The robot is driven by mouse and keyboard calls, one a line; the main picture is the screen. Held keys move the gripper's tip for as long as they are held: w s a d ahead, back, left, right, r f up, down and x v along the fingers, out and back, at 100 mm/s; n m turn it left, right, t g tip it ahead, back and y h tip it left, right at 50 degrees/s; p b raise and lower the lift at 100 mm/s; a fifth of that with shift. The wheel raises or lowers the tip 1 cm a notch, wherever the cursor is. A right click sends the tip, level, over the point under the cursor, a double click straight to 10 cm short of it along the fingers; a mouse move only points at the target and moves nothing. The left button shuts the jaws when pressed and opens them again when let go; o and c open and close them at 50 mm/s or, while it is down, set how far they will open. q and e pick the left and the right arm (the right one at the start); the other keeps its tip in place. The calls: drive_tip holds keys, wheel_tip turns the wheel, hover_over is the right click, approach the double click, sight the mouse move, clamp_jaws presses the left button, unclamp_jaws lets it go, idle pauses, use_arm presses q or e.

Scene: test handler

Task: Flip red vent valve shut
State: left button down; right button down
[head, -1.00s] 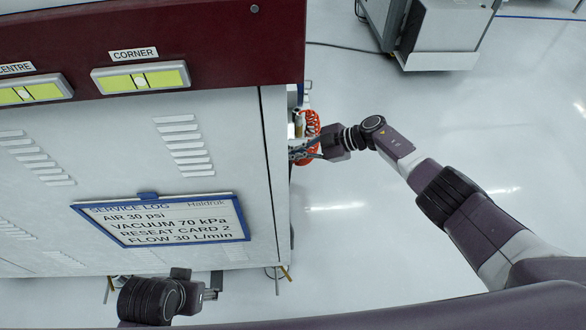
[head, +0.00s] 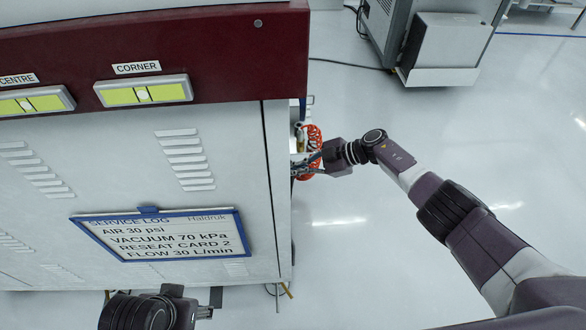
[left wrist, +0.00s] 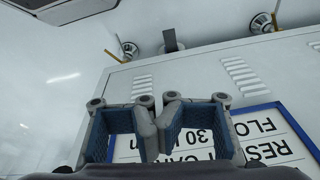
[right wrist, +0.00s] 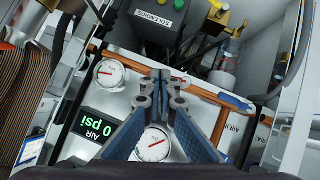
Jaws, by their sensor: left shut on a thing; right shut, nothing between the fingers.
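My right gripper (right wrist: 162,78) is shut and empty, its fingertips together in front of the panel inside the machine's side bay. It also shows in the head view (head: 318,163), at the machine's right side by a red coiled hose (head: 313,138). I cannot make out a red vent valve for certain.
The panel has a round gauge (right wrist: 111,74), a lower gauge (right wrist: 153,145), a display (right wrist: 100,125) reading 0 psi and a copper pipe (right wrist: 200,92). A green-topped solenoid box (right wrist: 160,22) is above. The service log board (head: 165,238) hangs on the machine front.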

use_arm(q)
drive_tip(key=shift+p+x, duration=0.55)
drive_tip(key=shift+x, duration=1.5)
use_arm(e)
drive_tip(key=shift+s+f, duration=0.35)
drive_tip(key=shift+s, duration=0.3)
use_arm(q)
drive_tip(key=shift+s+d, duration=0.1)
drive_tip(key=shift+s, duration=0.05)
use_arm(e)
drive_tip(key=shift+d, duration=0.1)
drive_tip(key=v, duration=1.2)
